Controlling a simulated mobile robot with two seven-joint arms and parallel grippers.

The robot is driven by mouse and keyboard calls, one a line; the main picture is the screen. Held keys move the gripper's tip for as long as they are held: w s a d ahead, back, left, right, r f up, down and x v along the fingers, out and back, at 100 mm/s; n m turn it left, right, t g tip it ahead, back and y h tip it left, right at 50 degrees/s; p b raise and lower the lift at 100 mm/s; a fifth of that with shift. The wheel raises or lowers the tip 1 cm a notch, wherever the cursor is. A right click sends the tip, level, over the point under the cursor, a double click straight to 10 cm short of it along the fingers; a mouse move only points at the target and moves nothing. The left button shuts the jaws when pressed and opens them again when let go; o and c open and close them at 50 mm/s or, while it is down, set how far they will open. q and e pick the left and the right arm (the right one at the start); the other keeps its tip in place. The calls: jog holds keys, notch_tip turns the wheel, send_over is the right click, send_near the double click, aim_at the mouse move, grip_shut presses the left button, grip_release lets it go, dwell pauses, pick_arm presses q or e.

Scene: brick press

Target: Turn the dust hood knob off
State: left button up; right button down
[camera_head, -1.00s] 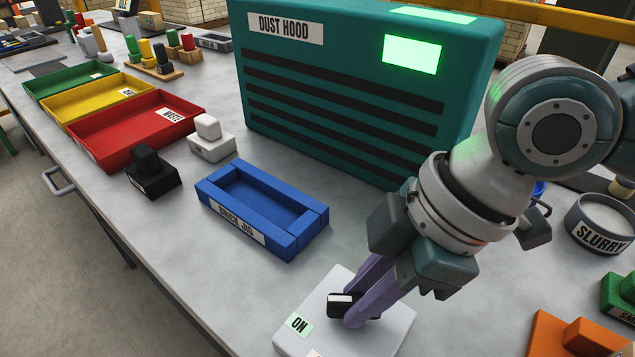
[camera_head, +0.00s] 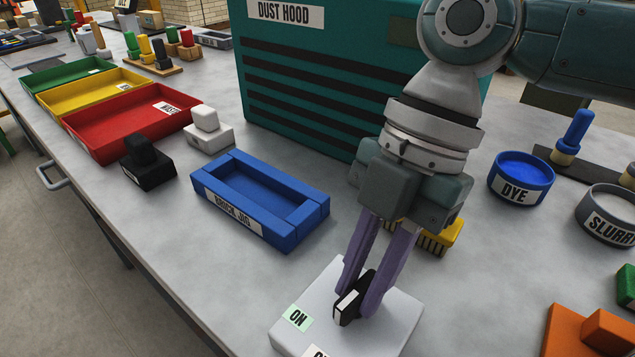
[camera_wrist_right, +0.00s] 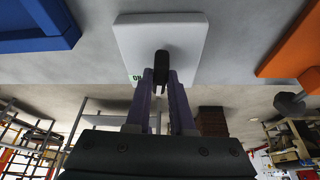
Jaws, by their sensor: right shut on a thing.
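The dust hood (camera_head: 300,75) is a big teal box with dark slots and a name label. Its indicator panel (camera_head: 404,33) is dark green and unlit. A white switch box (camera_head: 395,325) in front carries a black knob (camera_head: 350,300) with a white mark. A green ON label (camera_head: 297,318) is on the box; a second label (camera_head: 318,352) is cut off by the frame edge. My right gripper (camera_head: 362,298) is shut on the knob from above, with purple fingers on both sides. The knob also shows in the right wrist view (camera_wrist_right: 161,62). My left gripper is out of view.
A blue brick jig (camera_head: 258,205) lies left of the switch box. A yellow brush-like thing (camera_head: 440,238) is partly behind my gripper. A blue dye bowl (camera_head: 521,178), a slurry bowl (camera_head: 608,215) and an orange block (camera_head: 590,330) stand to the right.

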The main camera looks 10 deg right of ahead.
jog(key=shift+n, duration=0.6)
jog(key=shift+b, duration=0.3)
jog(key=c, duration=0.8)
grip_release()
jog(key=v, duration=1)
jog(key=shift+w+a, duration=0.2)
